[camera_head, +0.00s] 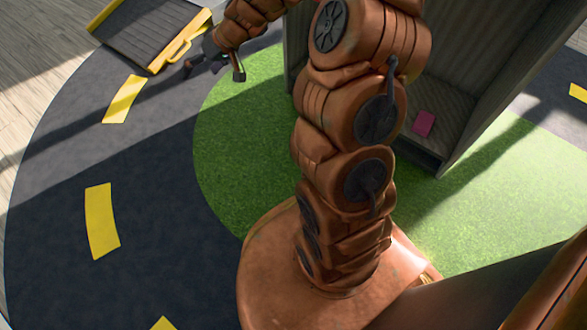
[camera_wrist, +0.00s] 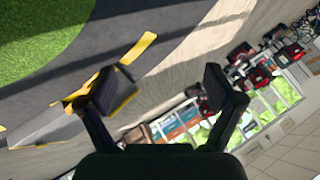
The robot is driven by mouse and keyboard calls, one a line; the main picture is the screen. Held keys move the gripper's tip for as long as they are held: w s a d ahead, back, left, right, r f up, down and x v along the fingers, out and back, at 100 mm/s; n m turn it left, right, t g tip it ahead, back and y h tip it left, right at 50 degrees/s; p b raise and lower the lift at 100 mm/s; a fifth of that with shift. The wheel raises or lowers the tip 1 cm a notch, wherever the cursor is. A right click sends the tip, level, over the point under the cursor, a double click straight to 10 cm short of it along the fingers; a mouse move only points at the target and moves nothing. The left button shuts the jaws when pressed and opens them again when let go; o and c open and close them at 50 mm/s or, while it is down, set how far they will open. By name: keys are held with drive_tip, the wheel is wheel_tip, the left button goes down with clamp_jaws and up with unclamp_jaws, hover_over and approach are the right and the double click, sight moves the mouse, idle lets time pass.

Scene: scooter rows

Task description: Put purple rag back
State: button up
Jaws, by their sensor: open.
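A small flat magenta-pink piece (camera_head: 424,123), which may be the purple rag, lies on the lower floor of a grey wooden cubby (camera_head: 440,95) in the head view. My gripper (camera_head: 213,70) is at the upper left of that view, well apart from the cubby, beside a grey ramp. In the wrist view my gripper (camera_wrist: 166,88) has its two dark fingers spread wide with nothing between them. The pink piece does not show in the wrist view. My arm hides part of the cubby.
The grey ramp (camera_head: 150,28) with yellow edging stands on the dark road mat (camera_head: 60,190) with yellow dashes. Green turf (camera_head: 235,125) lies open in front of the cubby. In the wrist view, red and black items (camera_wrist: 262,72) line the far side near windows.

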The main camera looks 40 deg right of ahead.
drive_tip(key=s+a+r+n+g, duration=0.1)
drive_tip(key=s+a+r+g, duration=0.2)
drive_tip(key=s, duration=0.5)
drive_tip(key=s+a+r+n+g, duration=0.1)
drive_tip(key=s+a+r, duration=0.1)
drive_tip(key=s+a, duration=0.5)
drive_tip(key=s+d+m+g+h, duration=0.1)
drive_tip(key=s+d+g+h, duration=0.1)
drive_tip(key=s, duration=1.1)
drive_tip(key=s+d+r+m+g+h, duration=0.1)
drive_tip(key=s+d+h, duration=0.3)
drive_tip(key=s, duration=0.9)
drive_tip(key=d+g, duration=0.1)
drive_tip(key=d, duration=0.2)
drive_tip(key=shift+r+m+g+h, duration=0.25)
drive_tip(key=shift+m+g+h, duration=0.05)
drive_tip(key=shift+s, duration=0.1)
wheel_tip(320, 180, up, 42)
drive_tip(key=t+p, duration=0.1)
drive_tip(key=p, duration=3.8)
drive_tip(key=shift+f+t, duration=0.25)
drive_tip(key=shift+t, duration=0.05)
